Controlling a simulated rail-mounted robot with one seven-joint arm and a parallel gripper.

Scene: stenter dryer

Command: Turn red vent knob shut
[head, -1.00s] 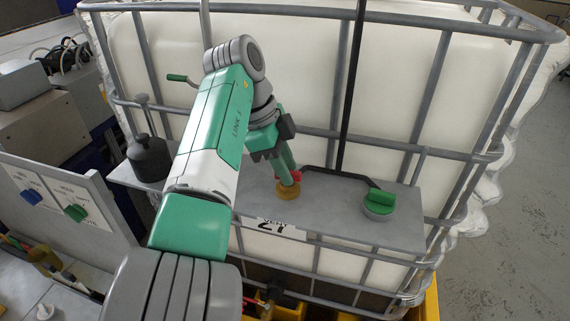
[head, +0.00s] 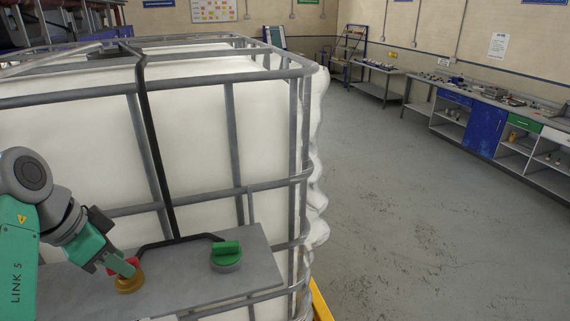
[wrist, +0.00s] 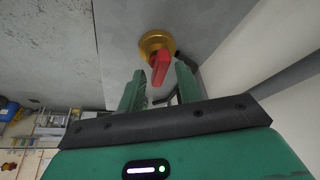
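The red vent knob (head: 112,267) sits on a round brass base (head: 130,284) on the grey shelf in front of the white tank. In the wrist view the red knob (wrist: 160,66) lies between my two green fingertips, with its brass base (wrist: 156,42) just beyond them. My gripper (wrist: 160,74) is open. A gap shows between the left finger and the knob; the right finger is close beside it, and I cannot tell whether it touches. In the head view my gripper (head: 126,264) comes down from the left and partly hides the knob.
A green knob (head: 227,249) on a grey base stands right of the red one on the same shelf (head: 185,288). A dark pipe (head: 153,150) runs up the caged tank (head: 190,120) behind. Open floor (head: 400,210) and benches are on the right.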

